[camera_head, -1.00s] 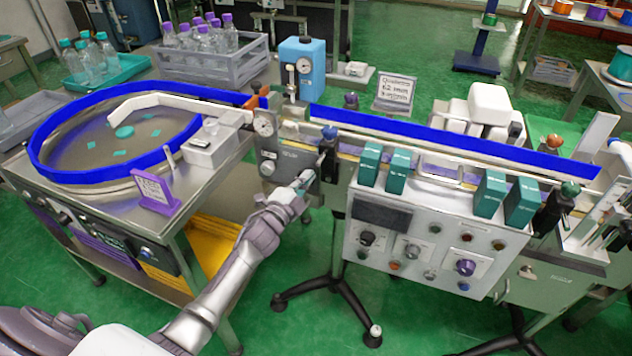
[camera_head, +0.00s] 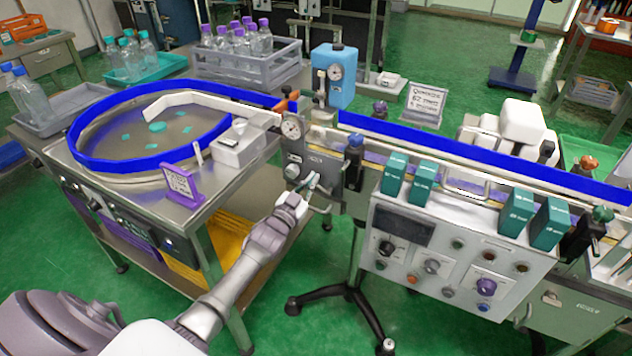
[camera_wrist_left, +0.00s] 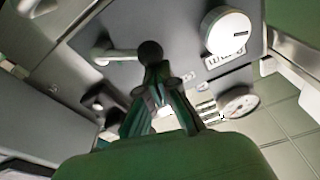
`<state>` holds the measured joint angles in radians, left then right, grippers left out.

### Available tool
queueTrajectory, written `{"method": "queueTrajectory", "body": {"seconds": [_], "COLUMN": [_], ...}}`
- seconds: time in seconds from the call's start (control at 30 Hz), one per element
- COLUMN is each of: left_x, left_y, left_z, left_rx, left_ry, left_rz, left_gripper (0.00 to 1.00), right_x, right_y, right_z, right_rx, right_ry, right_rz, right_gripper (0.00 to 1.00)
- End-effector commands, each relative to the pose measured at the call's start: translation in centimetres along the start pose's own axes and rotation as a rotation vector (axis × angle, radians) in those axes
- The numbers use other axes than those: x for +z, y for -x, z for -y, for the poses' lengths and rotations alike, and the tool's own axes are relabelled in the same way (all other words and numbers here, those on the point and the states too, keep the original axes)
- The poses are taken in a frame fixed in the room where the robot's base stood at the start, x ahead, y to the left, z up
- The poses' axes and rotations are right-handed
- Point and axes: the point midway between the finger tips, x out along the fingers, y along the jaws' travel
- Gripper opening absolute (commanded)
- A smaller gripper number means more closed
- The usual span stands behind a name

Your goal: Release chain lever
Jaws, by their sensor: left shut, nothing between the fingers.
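My left gripper (camera_head: 312,182) is at the front of the grey machine housing, below the conveyor rail. In the left wrist view its two dark green fingers (camera_wrist_left: 154,72) come together at the tips, shut, with nothing seen between them. A short grey lever (camera_wrist_left: 122,54) with a black ball knob (camera_wrist_left: 150,51) shows right at the fingertips. The knob is in line with the tips; I cannot tell whether they touch. I cannot make out for certain which lever is the chain lever. My right gripper is not in view.
A rotary table with a blue rim (camera_head: 120,165) stands left of the housing. A control box (camera_head: 455,250) with green blocks hangs to the right. A black stand foot (camera_head: 335,300) is on the floor below.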

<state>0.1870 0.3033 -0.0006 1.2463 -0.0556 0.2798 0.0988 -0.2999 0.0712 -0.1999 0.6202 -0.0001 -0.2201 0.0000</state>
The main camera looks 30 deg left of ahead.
Motion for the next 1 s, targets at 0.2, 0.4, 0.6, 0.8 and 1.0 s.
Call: {"method": "queueTrajectory", "body": {"seconds": [0.2, 0.4, 0.6, 0.8, 1.0], "left_x": [1.2, 2.0, 2.5, 2.7, 2.8], "left_y": [0.2, 0.3, 0.3, 0.4, 0.4], "left_z": [0.5, 0.7, 0.8, 0.8, 0.8], "left_rx": [-0.028, -0.048, -0.072, -0.086, -0.091], "left_ry": [0.193, 0.335, 0.5, 0.601, 0.632], "left_rz": [0.001, 0.002, 0.002, 0.002, 0.002], "left_gripper": [0.0, 0.0, 0.0, 0.0, 0.0], "right_x": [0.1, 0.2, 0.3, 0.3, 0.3], "right_y": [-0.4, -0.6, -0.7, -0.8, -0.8], "right_z": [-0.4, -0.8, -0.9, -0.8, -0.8], "right_rx": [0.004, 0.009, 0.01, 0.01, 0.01], "right_ry": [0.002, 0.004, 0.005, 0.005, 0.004], "right_rz": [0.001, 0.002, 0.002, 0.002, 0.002], "right_gripper": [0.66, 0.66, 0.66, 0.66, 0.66]}}
